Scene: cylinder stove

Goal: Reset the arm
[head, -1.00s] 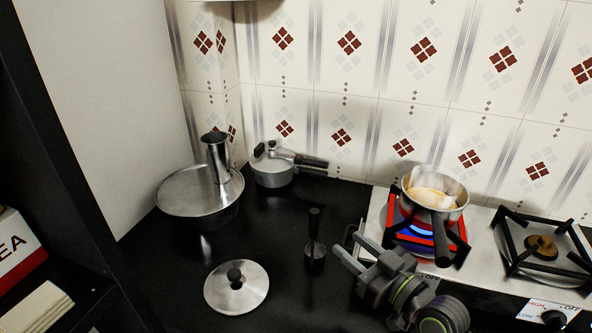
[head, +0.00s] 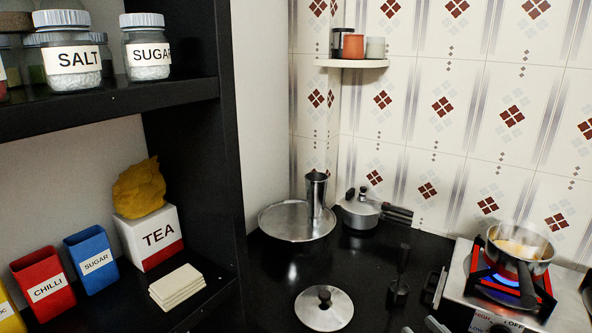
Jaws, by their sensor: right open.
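My right gripper (head: 422,327) shows only as its fingertips at the bottom edge of the head view. It is open, with nothing seen between the fingers. It is over the front of the black counter, left of the stove (head: 455,277) and right of the metal lid (head: 324,308). The rest of that arm is out of frame. My left gripper is not in view. A saucepan (head: 519,254) with light brown contents sits on the lit burner.
A wide pan (head: 275,222) with a metal cylinder (head: 316,195) and a pressure cooker (head: 359,211) stand at the back. A dark-handled utensil (head: 401,277) stands near the stove. A black shelf (head: 110,105) with jars and boxes fills the left.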

